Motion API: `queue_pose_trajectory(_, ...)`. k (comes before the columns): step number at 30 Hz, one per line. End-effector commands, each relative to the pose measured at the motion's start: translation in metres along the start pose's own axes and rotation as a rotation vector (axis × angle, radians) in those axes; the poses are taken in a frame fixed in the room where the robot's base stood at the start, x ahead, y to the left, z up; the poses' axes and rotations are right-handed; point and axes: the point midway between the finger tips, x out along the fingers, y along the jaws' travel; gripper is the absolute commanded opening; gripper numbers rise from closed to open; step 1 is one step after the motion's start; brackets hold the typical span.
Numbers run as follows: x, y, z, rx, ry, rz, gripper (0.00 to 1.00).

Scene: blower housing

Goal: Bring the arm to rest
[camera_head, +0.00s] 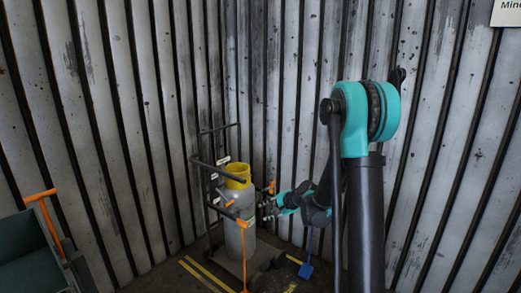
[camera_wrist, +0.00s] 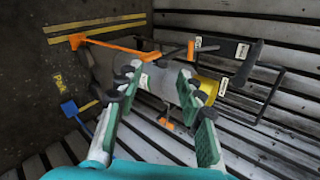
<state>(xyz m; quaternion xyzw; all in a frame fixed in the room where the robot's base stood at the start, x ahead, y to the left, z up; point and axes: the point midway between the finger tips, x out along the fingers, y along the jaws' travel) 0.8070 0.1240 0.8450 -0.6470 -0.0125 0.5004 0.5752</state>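My gripper (camera_wrist: 158,118) is open, its two green-and-black fingers apart with nothing between them. In the head view my gripper (camera_head: 268,208) is small and partly hard to make out, beside the cart's right side. The arm is stretched out, bent down from its teal joint. A grey cylinder (camera_head: 238,212) with a yellow collar stands on a dark hand cart (camera_head: 206,180). In the wrist view the cylinder (camera_wrist: 166,82) lies beyond the fingers; I cannot tell the exact gap.
A green bin (camera_head: 28,255) with an orange handle stands at the left. Ribbed metal walls (camera_head: 120,110) close off the back.

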Motion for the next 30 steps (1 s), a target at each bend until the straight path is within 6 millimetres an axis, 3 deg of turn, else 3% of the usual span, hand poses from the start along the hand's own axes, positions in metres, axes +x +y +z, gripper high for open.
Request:
queue_pose_trajectory(3,-0.036,0.02,0.014,-0.132,0.038,0.073,0.38)
queue_pose_trajectory(11,-0.108,0.077,0.041,-0.418,0.095,0.25,0.38)
queue_pose_trajectory(18,-0.17,0.142,0.064,-0.67,0.119,0.432,0.38)
queue_pose_trajectory(24,-0.215,0.2,0.079,-0.855,0.117,0.586,0.38)
queue_pose_trajectory(30,-0.24,0.236,0.086,-0.968,0.105,0.687,0.38)
